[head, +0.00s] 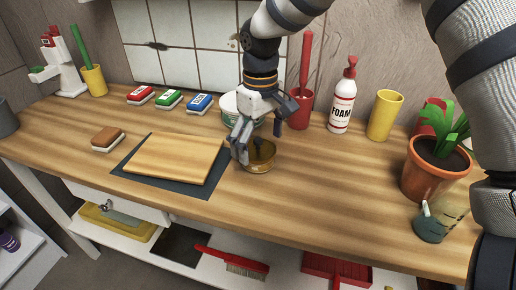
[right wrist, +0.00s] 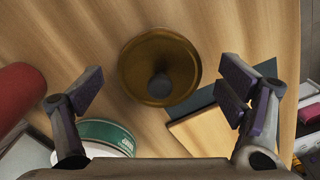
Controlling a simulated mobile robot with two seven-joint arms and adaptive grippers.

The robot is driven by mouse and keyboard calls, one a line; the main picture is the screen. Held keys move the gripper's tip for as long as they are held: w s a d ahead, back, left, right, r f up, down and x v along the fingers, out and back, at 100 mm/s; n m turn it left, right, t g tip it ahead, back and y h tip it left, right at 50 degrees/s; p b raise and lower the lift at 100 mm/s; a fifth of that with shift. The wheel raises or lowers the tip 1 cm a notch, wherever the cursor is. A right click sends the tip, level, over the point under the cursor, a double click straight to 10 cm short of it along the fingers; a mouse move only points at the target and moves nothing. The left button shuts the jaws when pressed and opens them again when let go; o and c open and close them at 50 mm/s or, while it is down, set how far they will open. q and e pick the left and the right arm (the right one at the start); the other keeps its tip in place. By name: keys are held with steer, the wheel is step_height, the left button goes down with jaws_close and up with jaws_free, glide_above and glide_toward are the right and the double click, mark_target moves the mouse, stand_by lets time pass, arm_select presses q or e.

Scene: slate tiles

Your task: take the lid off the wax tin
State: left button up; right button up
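The wax tin (head: 257,167) is a low, round, brassy tin on the wooden counter, just right of the cutting board. Its brown lid (right wrist: 137,75) is on top and has a dark round knob (right wrist: 160,86) in the middle. My right gripper (head: 262,136) is above the tin and partly covers it in the head view. In the right wrist view its two fingers are wide apart with nothing between them, and the lid shows beyond the fingertips, apart from them. My left gripper is not in view.
A board on a dark mat (head: 150,180) lies left of the tin. Behind my gripper stand a white-green tub (head: 228,105) and a red holder (head: 299,117). A foam bottle (head: 342,103), yellow cup (head: 384,115) and potted plant (head: 430,178) stand right. The counter's front right is mostly clear.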

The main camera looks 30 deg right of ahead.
steer(key=c, duration=1)
steer(key=shift+s+f, duration=0.1)
steer(key=shift+c, duration=0.4)
